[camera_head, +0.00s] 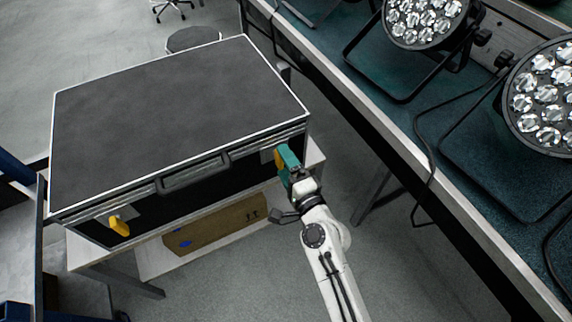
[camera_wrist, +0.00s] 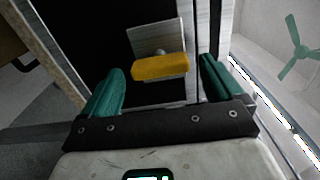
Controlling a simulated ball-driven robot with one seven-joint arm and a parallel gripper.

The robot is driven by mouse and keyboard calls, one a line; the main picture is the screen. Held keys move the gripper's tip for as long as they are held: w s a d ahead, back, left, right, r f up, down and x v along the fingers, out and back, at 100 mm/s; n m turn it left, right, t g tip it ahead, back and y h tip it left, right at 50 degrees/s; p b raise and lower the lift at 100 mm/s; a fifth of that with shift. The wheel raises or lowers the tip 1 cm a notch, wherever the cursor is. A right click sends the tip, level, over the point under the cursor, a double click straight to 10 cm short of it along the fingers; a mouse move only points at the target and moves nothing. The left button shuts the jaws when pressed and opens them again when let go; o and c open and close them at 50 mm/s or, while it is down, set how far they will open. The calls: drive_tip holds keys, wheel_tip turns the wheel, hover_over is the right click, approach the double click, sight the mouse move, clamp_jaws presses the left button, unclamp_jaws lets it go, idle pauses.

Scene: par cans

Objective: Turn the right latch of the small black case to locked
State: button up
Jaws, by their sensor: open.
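The small black case (camera_head: 180,112) with silver edges lies closed on a light table. Its right latch has a yellow handle, clear in the wrist view (camera_wrist: 160,67) on a metal plate. In the head view, my gripper hides most of it. The handle lies across the gap between the fingers, with dark gaps at both ends. My gripper (camera_head: 288,158) is open, its teal fingers either side of the latch. Both fingers show in the wrist view. The left latch (camera_head: 119,226), also yellow, hangs downward on the case's front.
A cardboard box (camera_head: 215,224) sits on the shelf under the case. A long bench (camera_head: 400,118) with par lights (camera_head: 425,20) and a cable runs along the right. A round stool (camera_head: 193,39) stands behind the case. Grey floor shows between table and bench.

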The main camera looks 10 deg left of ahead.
drive_tip(key=shift+s, duration=0.1)
drive_tip(key=b+v, duration=0.1)
drive_tip(key=v, duration=0.9)
drive_tip(key=shift+s+d+b, duration=0.25)
drive_tip(key=shift+d+b, duration=0.05)
drive_tip(key=s+d+n+g+h+p, duration=0.8)
drive_tip(key=s+d+g, duration=0.6)
drive_tip(key=s+d, duration=1.1)
drive_tip(key=d+n+h, duration=0.1)
drive_tip(key=n+h, duration=0.1)
drive_tip(key=n, duration=0.1)
drive_tip(key=shift+r, duration=0.35)
drive_tip(key=shift+s+d, duration=0.15)
